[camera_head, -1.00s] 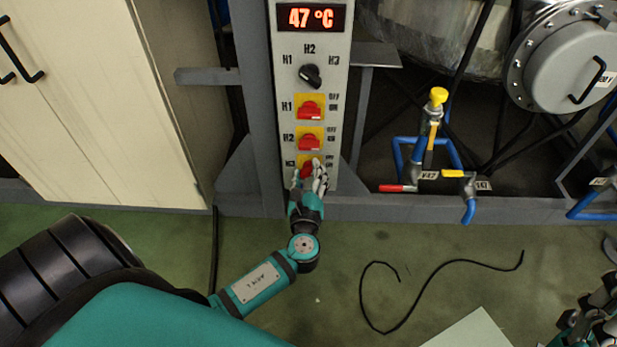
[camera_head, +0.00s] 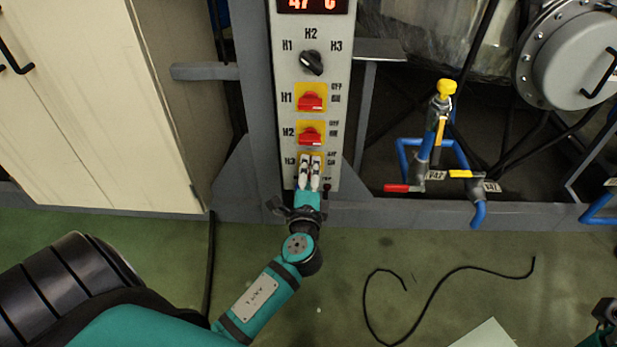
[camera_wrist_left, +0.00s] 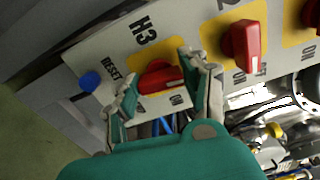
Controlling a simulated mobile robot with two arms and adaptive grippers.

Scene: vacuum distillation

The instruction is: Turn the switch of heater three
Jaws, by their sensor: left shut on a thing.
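The panel (camera_head: 286,70) carries red switches on yellow plates in a column. The H3 switch is the lowest one; in the head view my left gripper (camera_head: 311,166) covers it. In the left wrist view the red H3 handle (camera_wrist_left: 160,77) sits between the two fingers of my left gripper (camera_wrist_left: 165,85), which is shut on it. The H3 handle lies at roughly a right angle to the H2 handle (camera_wrist_left: 241,42). Only a small part of my right arm shows at the lower right edge of the head view; its fingers cannot be made out.
The H2 switch (camera_head: 311,134) and the H1 switch (camera_head: 311,101) are above, under a black selector knob (camera_head: 311,62). A blue RESET button (camera_wrist_left: 90,81) is beside H3. Valves with blue pipes (camera_head: 424,145) stand to the right. A black cable (camera_head: 440,270) lies on the floor.

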